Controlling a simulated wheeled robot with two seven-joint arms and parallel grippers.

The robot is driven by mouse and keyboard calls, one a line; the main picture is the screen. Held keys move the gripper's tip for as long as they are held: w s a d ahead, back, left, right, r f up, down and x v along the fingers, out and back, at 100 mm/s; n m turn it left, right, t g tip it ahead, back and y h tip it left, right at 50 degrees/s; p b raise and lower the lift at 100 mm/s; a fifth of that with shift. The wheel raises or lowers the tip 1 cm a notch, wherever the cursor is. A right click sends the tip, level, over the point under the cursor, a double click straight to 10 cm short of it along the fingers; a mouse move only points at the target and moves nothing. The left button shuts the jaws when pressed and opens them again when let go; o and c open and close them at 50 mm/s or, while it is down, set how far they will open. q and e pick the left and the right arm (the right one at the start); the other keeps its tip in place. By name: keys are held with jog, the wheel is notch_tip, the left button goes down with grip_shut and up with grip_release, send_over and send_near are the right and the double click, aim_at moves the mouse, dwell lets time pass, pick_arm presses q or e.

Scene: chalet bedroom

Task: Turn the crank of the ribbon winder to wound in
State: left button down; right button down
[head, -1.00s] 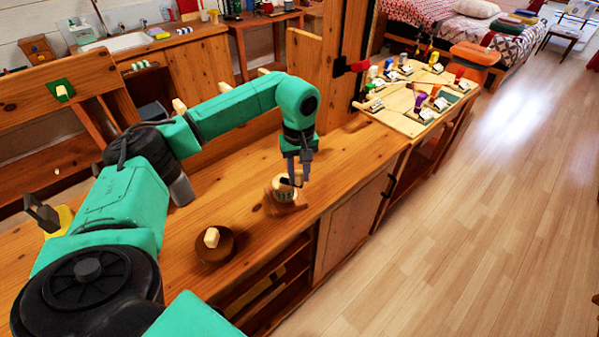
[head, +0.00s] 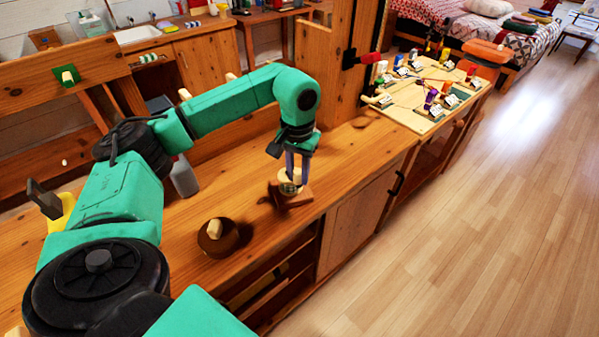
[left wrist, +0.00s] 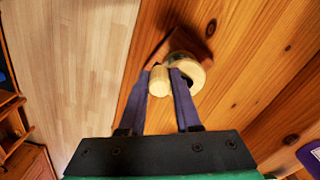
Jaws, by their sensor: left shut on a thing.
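The ribbon winder (head: 291,187) stands on the wooden bench top, with a pale round drum and a brown wooden base. In the left wrist view its pale drum (left wrist: 187,72) sits partly behind my fingers. My left gripper (head: 297,178) reaches down onto the winder. In the left wrist view, the left gripper (left wrist: 160,78) is shut on the pale crank knob (left wrist: 158,82), with a finger on each side of it. The crank arm is mostly hidden, so I cannot read its angle. My right gripper does not show.
A round brown wooden piece with a pale knob (head: 217,236) stands nearer on the bench (head: 345,165). A pale board (head: 405,115) with several small labelled items lies at the bench's far end. A tall wooden post (head: 335,65) rises behind. The floor at right is clear.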

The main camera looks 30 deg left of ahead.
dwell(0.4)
pick_arm(q)
jog(key=c, duration=0.6)
grip_release()
jog(key=shift+r, duration=0.15)
notch_tip(320, 180, up, 9)
jog(key=shift+f+b, duration=0.15)
jog(key=shift+b, duration=0.25)
notch_tip(320, 180, up, 6)
jog(key=shift+f+p, duration=0.2)
jog(key=shift+p, duration=0.95)
